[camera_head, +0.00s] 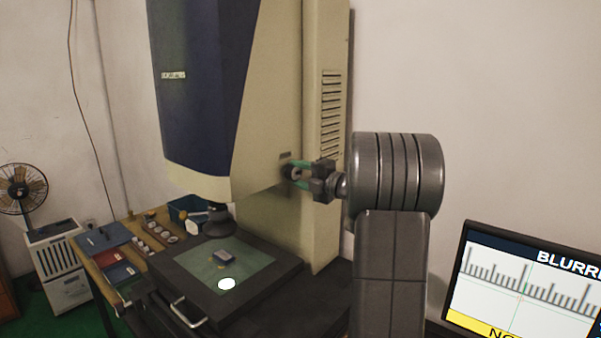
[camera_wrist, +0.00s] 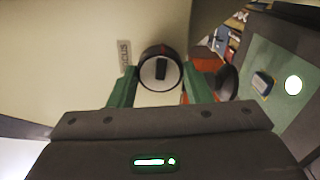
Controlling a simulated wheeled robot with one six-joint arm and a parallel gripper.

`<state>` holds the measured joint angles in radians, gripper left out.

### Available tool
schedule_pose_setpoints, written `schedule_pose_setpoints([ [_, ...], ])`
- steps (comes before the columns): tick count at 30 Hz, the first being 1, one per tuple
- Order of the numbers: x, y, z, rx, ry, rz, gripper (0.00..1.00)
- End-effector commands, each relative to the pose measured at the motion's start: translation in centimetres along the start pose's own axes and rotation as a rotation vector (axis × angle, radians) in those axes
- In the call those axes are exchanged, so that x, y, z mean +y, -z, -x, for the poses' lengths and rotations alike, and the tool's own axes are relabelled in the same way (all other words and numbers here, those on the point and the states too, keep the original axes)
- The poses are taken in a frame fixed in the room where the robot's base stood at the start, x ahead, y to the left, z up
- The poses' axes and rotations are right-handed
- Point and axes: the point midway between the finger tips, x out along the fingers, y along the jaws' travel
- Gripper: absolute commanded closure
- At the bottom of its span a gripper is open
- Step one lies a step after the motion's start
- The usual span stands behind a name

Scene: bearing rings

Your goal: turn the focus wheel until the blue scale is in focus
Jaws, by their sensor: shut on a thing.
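The focus wheel (camera_wrist: 160,72) is a dark-rimmed knob with a light face and a black bar, on the side of the measuring machine (camera_head: 290,110). My gripper (camera_head: 297,174) reaches it from the right in the head view. In the wrist view its green fingers (camera_wrist: 124,90) stand on both sides of the wheel, shut on it. A label beside the wheel reads FOCUS. The monitor (camera_head: 530,285) at the lower right shows a grey scale on a white field with the cut-off word "BLURR" and a yellow bar below. I see no clearly blue scale on it.
A small blue-grey block (camera_head: 224,257) and a bright light spot (camera_head: 227,284) are on the green stage plate (camera_head: 255,262) under the lens (camera_head: 220,220). A side table with trays (camera_head: 103,238) and rings stands left. A fan (camera_head: 18,188) stands farther left.

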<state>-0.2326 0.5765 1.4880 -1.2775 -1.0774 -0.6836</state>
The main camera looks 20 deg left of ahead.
Motion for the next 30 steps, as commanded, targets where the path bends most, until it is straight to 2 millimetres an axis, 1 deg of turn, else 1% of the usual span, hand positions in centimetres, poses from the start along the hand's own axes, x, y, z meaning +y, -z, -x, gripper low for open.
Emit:
schedule_pose_setpoints([
  [6, 0.09, -0.05, 0.02, -0.001, 0.000, -0.122, 0.78],
  [12, 0.01, -0.05, 0.02, -0.002, 0.000, -0.183, 0.78],
  [28, -0.07, -0.05, 0.03, -0.002, 0.000, -0.205, 0.78],
  [29, -0.07, -0.05, 0.03, -0.002, 0.000, -0.205, 0.54],
  [30, -0.07, -0.05, 0.03, -0.002, 0.000, -0.205, 0.46],
])
